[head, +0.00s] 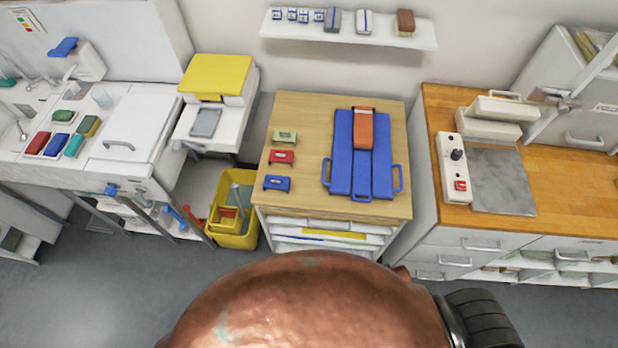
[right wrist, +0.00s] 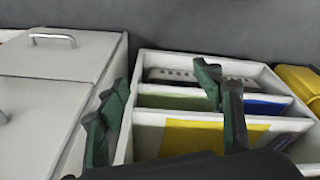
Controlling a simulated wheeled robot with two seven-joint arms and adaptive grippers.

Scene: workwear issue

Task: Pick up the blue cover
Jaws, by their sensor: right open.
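A large blue item (head: 341,160) with several loop handles lies flat on the wooden table, with an orange-brown piece (head: 363,130) on its upper middle. A small blue piece (head: 277,183) lies at the table's front left, below a red piece (head: 281,157) and a green piece (head: 285,136). I cannot tell which blue thing is the cover. My right gripper (right wrist: 163,105) shows its dark green fingers spread apart in the right wrist view, with nothing between them. It is over a white divided container, and no blue item from the tabletop shows there. My left gripper is not seen.
The wooden table (head: 310,110) has bare room between its small pieces and the large blue item. The white container (right wrist: 195,120) holds yellow, green and blue sheets. A yellow bin (head: 233,205) stands left of the table. An orange-topped counter (head: 560,150) stands right.

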